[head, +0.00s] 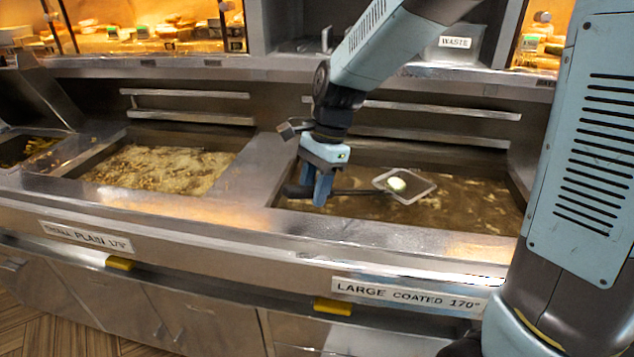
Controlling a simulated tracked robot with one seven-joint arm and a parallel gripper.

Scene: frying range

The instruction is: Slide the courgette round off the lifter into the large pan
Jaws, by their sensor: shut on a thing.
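My gripper (322,186) is shut on the dark handle of the lifter (421,193), near the left end of the large pan. The lifter reaches to the right from the gripper, with its pale-rimmed square head over the pan. The courgette round (397,183), a small pale green-white disc, lies on the lifter's head. The large pan (470,200) is a wide rectangular fryer of brown oil behind the label "LARGE COATED 170°". I cannot tell how high the lifter is above the oil.
A second fryer (160,168) with foamy, pale oil is at the left, past a metal divider. A grey bin labelled "WASTE" (455,43) stands on the back shelf. Metal rails run behind the pans. Lit food shelves (150,30) are at the back left.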

